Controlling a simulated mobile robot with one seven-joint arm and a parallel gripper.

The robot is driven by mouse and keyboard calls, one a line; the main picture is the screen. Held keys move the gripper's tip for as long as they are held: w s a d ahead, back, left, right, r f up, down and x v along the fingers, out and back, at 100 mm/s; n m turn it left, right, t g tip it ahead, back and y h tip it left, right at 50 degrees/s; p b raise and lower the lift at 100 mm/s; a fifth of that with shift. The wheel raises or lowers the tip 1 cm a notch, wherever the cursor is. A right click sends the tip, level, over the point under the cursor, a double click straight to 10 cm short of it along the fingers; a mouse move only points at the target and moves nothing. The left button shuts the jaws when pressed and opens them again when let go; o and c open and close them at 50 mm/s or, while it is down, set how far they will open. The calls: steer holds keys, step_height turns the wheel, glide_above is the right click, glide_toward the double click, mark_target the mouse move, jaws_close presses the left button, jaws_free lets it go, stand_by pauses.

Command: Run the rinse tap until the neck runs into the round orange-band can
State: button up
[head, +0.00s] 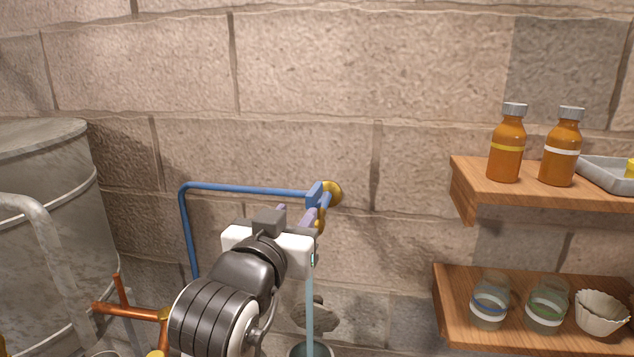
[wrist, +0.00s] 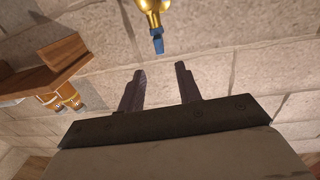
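The rinse tap is a brass fitting (head: 332,194) on the stone wall with a blue lever (head: 315,194). In the wrist view the brass tap (wrist: 153,8) and its blue lever tip (wrist: 157,40) lie just beyond the fingertips. My gripper (head: 295,212) is beside the tap in the head view. In the wrist view its two fingers (wrist: 160,69) are apart with nothing between them. A pale blue stream (head: 310,315) drops below the tap into a dark-rimmed vessel (head: 310,350), mostly cut off. I cannot make out an orange band or the neck.
A blue pipe (head: 250,189) runs along the wall to the tap. A metal drum (head: 50,190) and copper piping (head: 130,311) stand left. On the right, an upper shelf (head: 540,195) holds amber bottles and a tray; a lower shelf (head: 460,325) holds jars and a fluted cup.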

mark_target(315, 188)
steer(key=p+x, duration=0.2)
steer(key=x, duration=1)
steer(key=shift+w+p, duration=0.1)
steer(key=shift+p, duration=0.25)
jaws_close()
